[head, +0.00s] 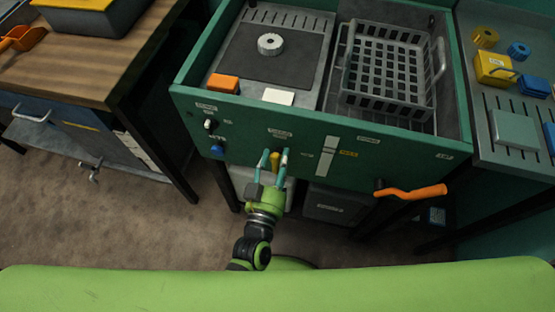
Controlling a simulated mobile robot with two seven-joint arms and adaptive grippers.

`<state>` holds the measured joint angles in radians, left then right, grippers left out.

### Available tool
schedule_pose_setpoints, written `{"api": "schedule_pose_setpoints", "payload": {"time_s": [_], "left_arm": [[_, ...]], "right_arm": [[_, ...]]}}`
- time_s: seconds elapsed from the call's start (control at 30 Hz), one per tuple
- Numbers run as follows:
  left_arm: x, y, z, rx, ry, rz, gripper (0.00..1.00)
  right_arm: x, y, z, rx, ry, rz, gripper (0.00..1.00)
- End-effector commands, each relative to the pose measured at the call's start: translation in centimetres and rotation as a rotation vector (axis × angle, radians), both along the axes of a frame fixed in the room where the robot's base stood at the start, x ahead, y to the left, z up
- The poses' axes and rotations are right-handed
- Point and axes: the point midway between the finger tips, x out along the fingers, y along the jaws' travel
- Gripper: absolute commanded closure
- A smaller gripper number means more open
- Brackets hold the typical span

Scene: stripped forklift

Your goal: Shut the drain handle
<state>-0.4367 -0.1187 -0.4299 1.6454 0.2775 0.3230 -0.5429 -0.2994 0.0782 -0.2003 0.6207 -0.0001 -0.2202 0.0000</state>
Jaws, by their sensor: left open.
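My left gripper (273,161) is open, its two teal-tipped fingers raised against the view of the green station's front panel (325,165). A small yellow part (275,160) shows between the fingers, below a small label; contact cannot be told. At the panel's right end an orange lever (412,192) on a dark pivot points right, roughly level, well apart from the gripper. The labels are too small to read, so I cannot tell for certain which part is the drain handle. My right gripper is not in view.
The green station holds a grey basket (390,70), a ring-shaped part (270,44) and an orange block (223,83). A wooden-topped bench (90,60) with a tap (90,172) stands left. A grey tray table (510,120) is right. Floor at lower left is clear.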

Motion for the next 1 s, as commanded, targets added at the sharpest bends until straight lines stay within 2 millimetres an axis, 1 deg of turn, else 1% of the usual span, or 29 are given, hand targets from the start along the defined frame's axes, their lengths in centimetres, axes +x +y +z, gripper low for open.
{"api": "schedule_pose_setpoints", "payload": {"time_s": [0.03, 0.07, 0.1, 0.13, 0.37, 0.57, 0.77, 1.0], "left_arm": [[0.0, 0.0, 0.0, 0.0, 0.0, 0.0, 0.55], [0.0, 0.0, 0.0, 0.0, 0.0, 0.0, 0.67], [0.0, 0.0, 0.0, 0.0, 0.0, 0.0, 0.83], [0.0, 0.0, 0.0, 0.0, 0.0, 0.0, 0.89], [0.0, 0.0, 0.0, -0.005, 0.001, 0.0, 0.89], [0.0, 0.1, 0.1, -0.052, 0.013, 0.0, 0.89], [0.0, 0.2, 0.2, -0.171, 0.046, 0.0, 0.89], [0.1, 0.4, 0.3, -0.381, 0.101, -0.001, 0.89]], "right_arm": [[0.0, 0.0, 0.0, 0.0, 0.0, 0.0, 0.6], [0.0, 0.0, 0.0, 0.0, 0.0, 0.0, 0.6], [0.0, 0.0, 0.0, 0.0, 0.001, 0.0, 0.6], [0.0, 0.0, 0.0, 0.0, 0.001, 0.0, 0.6], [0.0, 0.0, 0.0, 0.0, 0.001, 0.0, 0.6], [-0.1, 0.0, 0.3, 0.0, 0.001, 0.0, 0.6], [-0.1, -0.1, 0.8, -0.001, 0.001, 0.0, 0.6], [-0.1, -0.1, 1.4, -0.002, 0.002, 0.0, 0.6]]}}
